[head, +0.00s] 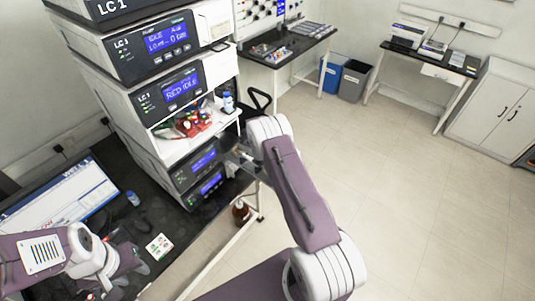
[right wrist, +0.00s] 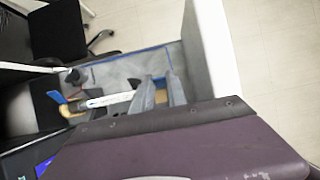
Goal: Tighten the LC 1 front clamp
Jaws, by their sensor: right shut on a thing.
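The instrument stack (head: 150,98) stands on the dark bench at left in the head view, with a lit display reading "IDLE". In the right wrist view, a white column (right wrist: 105,100) with a brass end lies in a grey, blue-edged bay. A blue lever (right wrist: 57,97) is at its left end. My right gripper (right wrist: 160,93) is at the column's other end, shut on a small blue part that looks like the front clamp, mostly hidden between the fingers.
A monitor (head: 62,200) stands on the bench at left, with a small blue-capped vial (head: 133,198) and a white card (head: 159,246) nearby. Bottles stand on the stack's white shelf (head: 190,141). A brown bottle (head: 240,211) is below. The floor at right is clear.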

